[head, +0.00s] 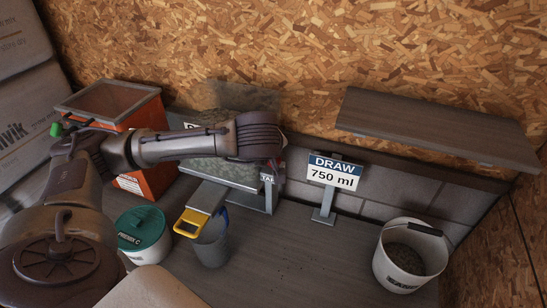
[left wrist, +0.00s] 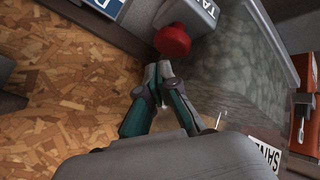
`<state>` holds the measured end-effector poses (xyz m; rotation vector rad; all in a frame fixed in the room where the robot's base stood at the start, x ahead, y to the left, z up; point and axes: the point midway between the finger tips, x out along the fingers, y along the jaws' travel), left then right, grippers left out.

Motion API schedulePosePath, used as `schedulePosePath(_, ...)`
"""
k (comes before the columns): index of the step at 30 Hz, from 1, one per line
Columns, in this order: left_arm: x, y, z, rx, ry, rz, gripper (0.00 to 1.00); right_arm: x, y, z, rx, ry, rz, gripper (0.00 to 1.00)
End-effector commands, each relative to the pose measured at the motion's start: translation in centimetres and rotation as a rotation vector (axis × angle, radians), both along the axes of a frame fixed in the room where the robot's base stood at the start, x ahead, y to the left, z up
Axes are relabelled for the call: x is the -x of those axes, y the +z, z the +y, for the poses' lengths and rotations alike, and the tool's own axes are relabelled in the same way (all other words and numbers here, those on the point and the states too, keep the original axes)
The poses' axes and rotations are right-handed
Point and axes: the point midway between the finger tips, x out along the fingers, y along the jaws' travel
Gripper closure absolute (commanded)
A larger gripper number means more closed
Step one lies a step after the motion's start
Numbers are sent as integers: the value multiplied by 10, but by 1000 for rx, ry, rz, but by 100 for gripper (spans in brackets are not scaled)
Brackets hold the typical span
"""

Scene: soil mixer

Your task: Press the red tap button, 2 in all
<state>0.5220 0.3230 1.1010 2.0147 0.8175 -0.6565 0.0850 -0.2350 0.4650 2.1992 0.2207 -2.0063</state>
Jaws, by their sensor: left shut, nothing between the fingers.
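The red tap button (left wrist: 172,42) is a round red knob on a grey block labelled "TA…" in the left wrist view. My left gripper (left wrist: 158,70) is shut and empty, its tips close to the button's edge; I cannot tell whether they touch it. In the head view the left arm comes in from the left and its wrist hides the fingers and most of the button; a small red patch shows at the wrist's lower right. The tap stand (head: 268,195) stands below it. A sign (head: 335,172) reads "DRAW 750 ml". My right gripper is not in view.
A grey cup (head: 211,246) stands by the tap stand, next to a yellow handle (head: 190,222). A green-lidded tub (head: 144,231) and an orange bin (head: 155,182) are at the left. A white bucket (head: 399,276) of soil is at the right. A shelf (head: 435,122) overhangs the bench.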

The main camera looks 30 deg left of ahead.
Motion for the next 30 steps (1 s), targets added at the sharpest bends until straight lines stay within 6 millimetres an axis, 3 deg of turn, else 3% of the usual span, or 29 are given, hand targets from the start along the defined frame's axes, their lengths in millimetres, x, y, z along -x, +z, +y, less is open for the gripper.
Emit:
schedulePosePath(21, 0, 0, 0, 0, 0, 0, 100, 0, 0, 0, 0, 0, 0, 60)
schedulePosePath(30, 0, -8, 0, 0, -1, -1, 100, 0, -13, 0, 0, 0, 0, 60)
